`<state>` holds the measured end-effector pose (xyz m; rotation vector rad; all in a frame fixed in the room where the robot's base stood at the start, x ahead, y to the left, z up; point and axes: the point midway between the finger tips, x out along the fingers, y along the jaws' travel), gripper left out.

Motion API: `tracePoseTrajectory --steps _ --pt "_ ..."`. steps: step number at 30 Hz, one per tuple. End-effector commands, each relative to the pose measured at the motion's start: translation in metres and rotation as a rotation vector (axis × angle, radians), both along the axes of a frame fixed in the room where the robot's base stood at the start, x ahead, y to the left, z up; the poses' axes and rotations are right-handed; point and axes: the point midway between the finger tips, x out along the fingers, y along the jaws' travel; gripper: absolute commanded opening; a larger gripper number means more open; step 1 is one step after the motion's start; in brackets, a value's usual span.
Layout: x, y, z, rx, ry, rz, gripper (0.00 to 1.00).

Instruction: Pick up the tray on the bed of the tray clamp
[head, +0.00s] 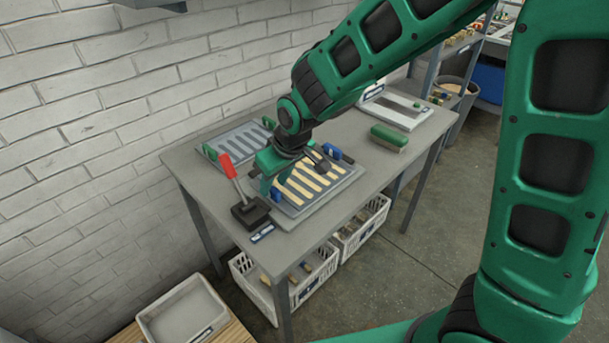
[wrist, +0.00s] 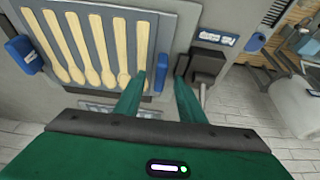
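The tray (head: 347,176) lies on the bed of the tray clamp and holds a row of several wooden spoons (head: 305,186). In the wrist view the tray (wrist: 164,35) fills the upper left, spoons side by side. Blue clamp pads (wrist: 27,54) sit at its two ends. My gripper (head: 268,178) is low over the tray's near left end. In the wrist view my gripper (wrist: 160,82) is open, fingers apart, with the other blue pad (wrist: 163,70) showing between them. I cannot tell whether the fingers touch the tray.
A red-handled lever (head: 229,166) stands upright beside the clamp. Behind is a second slotted plate (head: 236,141) with green pads. A green block (head: 389,138) and a white device (head: 400,108) stand farther right. White crates (head: 303,292) sit under the table (head: 400,178).

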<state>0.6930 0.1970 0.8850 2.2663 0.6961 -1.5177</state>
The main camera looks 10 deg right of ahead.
Motion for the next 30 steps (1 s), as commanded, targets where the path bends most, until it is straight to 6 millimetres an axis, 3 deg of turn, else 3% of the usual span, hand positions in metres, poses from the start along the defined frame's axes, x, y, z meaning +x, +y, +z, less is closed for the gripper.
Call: tracePoseTrajectory --steps 6,14,15,19,20,30 --pt "0.007 0.005 -0.020 -0.001 0.000 0.000 0.36" --pt "0.008 0.005 -0.021 0.000 -0.001 0.000 0.36" --pt "0.008 0.005 -0.021 0.000 -0.001 0.000 0.34" --pt "0.008 0.005 -0.021 0.000 -0.001 0.000 0.02" --pt "0.008 0.005 -0.021 0.000 -0.001 0.000 0.00" --pt "0.009 0.005 -0.018 0.000 -0.003 -0.002 0.00"
